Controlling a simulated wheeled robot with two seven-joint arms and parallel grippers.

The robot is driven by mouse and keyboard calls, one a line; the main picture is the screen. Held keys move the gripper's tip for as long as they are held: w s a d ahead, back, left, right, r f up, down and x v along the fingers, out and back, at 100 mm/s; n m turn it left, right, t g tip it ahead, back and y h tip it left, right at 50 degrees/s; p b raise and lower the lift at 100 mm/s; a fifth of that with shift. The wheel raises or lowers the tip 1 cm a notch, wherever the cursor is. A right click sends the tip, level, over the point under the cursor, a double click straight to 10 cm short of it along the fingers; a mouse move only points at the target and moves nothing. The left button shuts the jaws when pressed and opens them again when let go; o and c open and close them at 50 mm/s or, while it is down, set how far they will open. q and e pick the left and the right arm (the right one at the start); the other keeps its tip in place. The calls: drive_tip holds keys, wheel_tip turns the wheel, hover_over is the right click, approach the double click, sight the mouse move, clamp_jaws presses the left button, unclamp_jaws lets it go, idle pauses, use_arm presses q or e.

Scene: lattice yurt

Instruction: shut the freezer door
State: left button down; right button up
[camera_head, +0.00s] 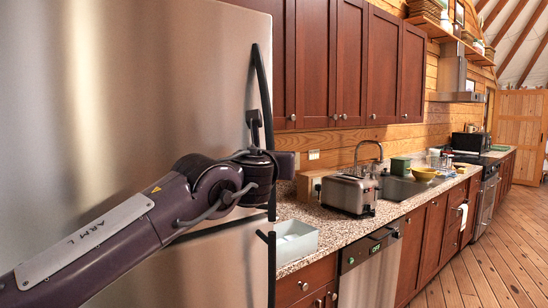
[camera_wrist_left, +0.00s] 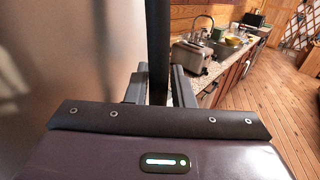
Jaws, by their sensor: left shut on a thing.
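A tall brushed-steel fridge-freezer (camera_head: 120,80) fills the left of the head view. A dark seam (camera_head: 225,227) divides its upper door from a lower one. A long dark bar handle (camera_head: 262,85) runs down the upper door's right edge. My left gripper (camera_head: 280,165) is at the lower part of this handle. In the left wrist view, the handle (camera_wrist_left: 158,45) stands upright between the two fingers of my left gripper (camera_wrist_left: 159,88), which is shut on it. Whether the door stands ajar is hard to tell. My right gripper is not in view.
A granite counter (camera_head: 335,225) runs along the wall to the right, with a pale blue bin (camera_head: 294,242), a toaster (camera_head: 350,193) and a sink. Red-brown cabinets (camera_head: 320,60) hang above. The wooden floor (camera_head: 490,255) at the right is clear.

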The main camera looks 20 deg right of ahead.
use_arm(q)
drive_tip(key=shift+w+a+r, duration=0.1)
drive_tip(key=shift+w+a, duration=0.1)
drive_tip(key=shift+a, duration=0.05)
drive_tip(key=c, duration=1.7)
unclamp_jaws()
drive_tip(key=o, duration=0.4)
drive_tip(key=shift+w+a, duration=0.1)
drive_tip(key=shift+w, duration=0.1)
drive_tip(key=shift+s, duration=0.1)
drive_tip(key=shift+s, duration=0.1)
drive_tip(key=b+v, duration=0.3)
drive_tip(key=v, duration=0.4)
drive_tip(key=shift+s, duration=0.25)
